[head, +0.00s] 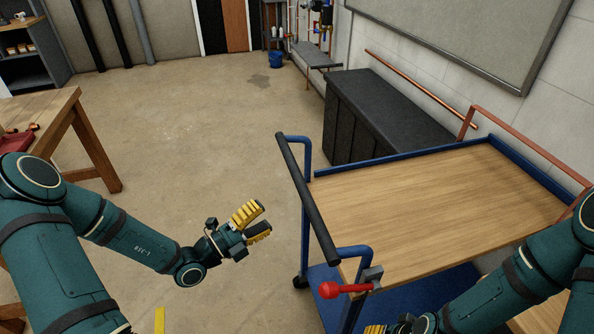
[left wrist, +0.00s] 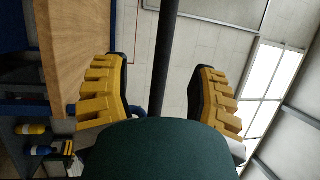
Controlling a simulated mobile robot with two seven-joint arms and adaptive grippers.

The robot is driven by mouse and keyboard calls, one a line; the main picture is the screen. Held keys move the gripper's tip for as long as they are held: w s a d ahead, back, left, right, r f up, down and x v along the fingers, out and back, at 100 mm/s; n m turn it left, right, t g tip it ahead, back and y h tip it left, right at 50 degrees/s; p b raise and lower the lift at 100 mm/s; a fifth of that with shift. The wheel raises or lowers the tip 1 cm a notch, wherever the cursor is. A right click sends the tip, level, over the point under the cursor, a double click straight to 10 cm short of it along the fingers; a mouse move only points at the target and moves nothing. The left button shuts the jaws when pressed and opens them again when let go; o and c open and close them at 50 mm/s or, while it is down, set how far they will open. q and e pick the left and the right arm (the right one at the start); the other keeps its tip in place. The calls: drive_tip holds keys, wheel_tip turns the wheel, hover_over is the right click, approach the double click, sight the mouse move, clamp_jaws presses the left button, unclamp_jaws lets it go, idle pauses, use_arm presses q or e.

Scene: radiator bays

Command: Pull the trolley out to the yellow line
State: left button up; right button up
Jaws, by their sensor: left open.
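The trolley has a wooden top (head: 440,195), a blue frame and a black push bar (head: 305,195) at its left end. A red-knobbed lever (head: 330,290) sits at the bar's near post. My left gripper (head: 262,222) is open and empty, left of the bar and apart from it. In the left wrist view the bar (left wrist: 168,50) runs between the two open fingers (left wrist: 155,90), beyond their tips. A short piece of the yellow line (head: 159,320) shows on the floor at the bottom. My right gripper (head: 375,329) is mostly cut off at the bottom edge.
A wooden workbench (head: 60,105) stands at the left. A dark cabinet (head: 385,115) stands behind the trolley by the wall, with a copper pipe (head: 420,88) above it. A blue bucket (head: 276,58) is far back. The floor (head: 200,130) between bench and trolley is clear.

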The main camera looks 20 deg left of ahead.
sight(300, 182)
use_arm(q)
drive_tip(key=shift+n+t+y, duration=0.4)
drive_tip(key=x, duration=0.4)
drive_tip(key=b+x, duration=0.1)
drive_tip(key=x, duration=0.4)
drive_tip(key=a+x, duration=0.1)
drive_tip(key=x, duration=0.3)
drive_tip(key=shift+w+d+r+b, duration=0.2)
drive_tip(key=shift+w+r+b, duration=0.2)
drive_tip(key=shift+w, duration=0.15)
clamp_jaws()
